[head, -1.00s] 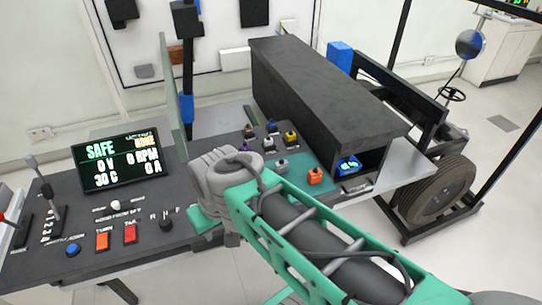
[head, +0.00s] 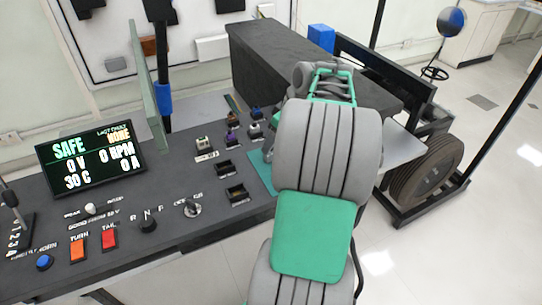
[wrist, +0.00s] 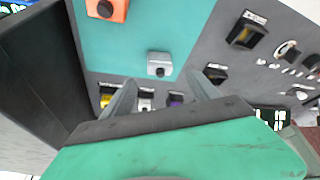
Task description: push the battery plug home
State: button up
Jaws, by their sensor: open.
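In the wrist view, an orange plug (wrist: 107,8) and a grey plug (wrist: 160,65) lie on the teal mat (wrist: 185,25); I cannot tell which is the battery plug. My gripper (wrist: 163,82) is open and empty, its fingers spread on either side below the grey plug in the picture. Two black sockets are open and unfilled: one (wrist: 215,72) beside the mat and one with yellow inside (wrist: 246,32). In the head view, these sockets (head: 224,168) (head: 237,193) stand on the panel; my arm hides the gripper and both plugs.
A group of filled sockets stands behind, including a white one (head: 204,143). The long black box (head: 270,55) walls the mat's far side and fills the left of the wrist view (wrist: 35,70). A screen reading SAFE (head: 90,158), buttons and knobs occupy the panel's left.

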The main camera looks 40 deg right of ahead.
jog(key=x, duration=0.5)
jog(key=shift+r, duration=0.1)
jog(key=c, duration=1.4)
jog(key=shift+c, duration=0.4)
jog(key=shift+r, duration=0.15)
